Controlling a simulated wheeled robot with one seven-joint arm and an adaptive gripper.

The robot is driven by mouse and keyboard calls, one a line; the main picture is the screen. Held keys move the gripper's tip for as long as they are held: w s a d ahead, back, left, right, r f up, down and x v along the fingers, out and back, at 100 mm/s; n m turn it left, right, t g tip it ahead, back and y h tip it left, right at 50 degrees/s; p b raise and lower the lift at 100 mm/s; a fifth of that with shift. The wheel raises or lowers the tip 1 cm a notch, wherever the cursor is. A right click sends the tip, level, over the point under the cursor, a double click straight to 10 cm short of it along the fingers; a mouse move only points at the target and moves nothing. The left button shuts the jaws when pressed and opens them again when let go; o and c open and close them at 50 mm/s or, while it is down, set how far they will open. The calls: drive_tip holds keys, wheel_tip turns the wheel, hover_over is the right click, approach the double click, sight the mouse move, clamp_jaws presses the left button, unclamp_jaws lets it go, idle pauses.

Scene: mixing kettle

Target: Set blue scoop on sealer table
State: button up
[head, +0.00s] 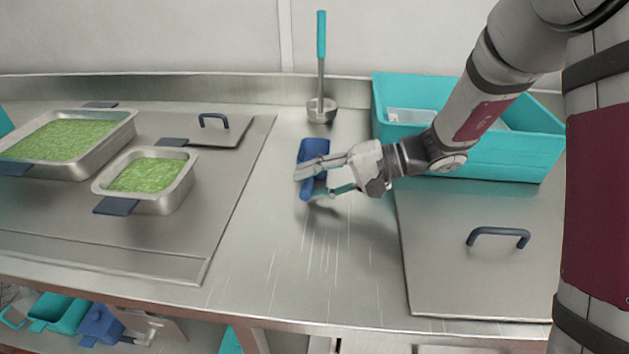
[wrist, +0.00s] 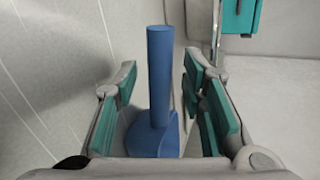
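The blue scoop (head: 313,150) lies on the bare steel counter in the middle of the head view, its handle toward the front edge. My gripper (head: 312,179) is at the scoop's handle, reaching in from the right. In the wrist view the scoop's blue handle (wrist: 160,75) stands between the teal finger pads of my gripper (wrist: 160,115), with a gap visible on both sides. The fingers are open around the handle. One finger hides part of the handle in the head view. I cannot tell which surface is the sealer table.
A ladle with a teal handle (head: 321,50) stands behind the scoop. A teal bin (head: 520,150) is at the back right, near my arm. A steel lid (head: 480,275) lies front right. Pans of green food (head: 150,180) stand left. The counter's front middle is clear.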

drive_tip(key=shift+d+r, duration=0.15)
drive_tip(key=shift+r, duration=0.05)
drive_tip(key=v, duration=1.1)
drive_tip(key=shift+d+r+p, duration=0.15)
drive_tip(key=shift+d+p, duration=0.2)
drive_tip(key=s+r+n+g+h, duration=0.1)
drive_tip(key=s+r+h, duration=0.2)
drive_tip(key=s, duration=0.5)
drive_tip(key=s+r+n+g+h, duration=0.1)
drive_tip(key=s+r+h, duration=0.15)
drive_tip(key=s, duration=0.55)
drive_tip(key=s+d+t+h, duration=0.3)
drive_tip(key=s+d+h, duration=0.5)
drive_tip(key=s+d, duration=0.3)
drive_tip(key=s+f, duration=0.1)
drive_tip(key=s, duration=0.2)
drive_tip(key=shift+d+t, duration=0.35)
drive_tip(key=shift+t, duration=0.05)
drive_tip(key=shift+r, duration=0.1)
